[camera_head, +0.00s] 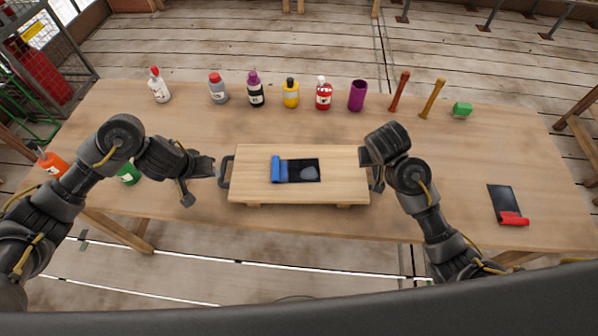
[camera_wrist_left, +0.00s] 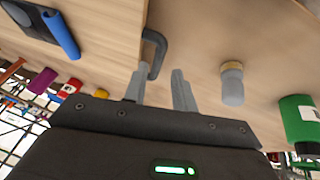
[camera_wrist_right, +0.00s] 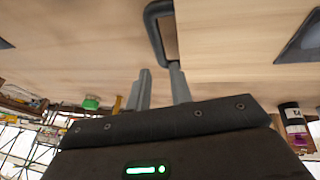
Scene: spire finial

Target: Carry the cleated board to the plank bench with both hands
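The cleated board (camera_head: 245,190) is a pale wooden board on the table, with cleats beneath and a dark handle at each short end. A black tray (camera_head: 305,170) with a blue roller (camera_head: 277,169) lies on it. My left gripper (camera_head: 202,182) is open just left of the left handle (camera_head: 225,171); in the left wrist view that handle (camera_wrist_left: 157,52) is just ahead of the parted fingers. My right gripper (camera_head: 372,172) is open at the right end, partly hiding that handle; in the right wrist view the handle (camera_wrist_right: 153,30) overlaps one fingertip, contact unclear. I cannot identify the plank bench.
The wooden table (camera_head: 450,150) carries a back row of several bottles, a purple cup (camera_head: 357,95) and a green block (camera_head: 462,109). A green bottle (camera_head: 128,174) and an orange bottle (camera_head: 50,161) stand left.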

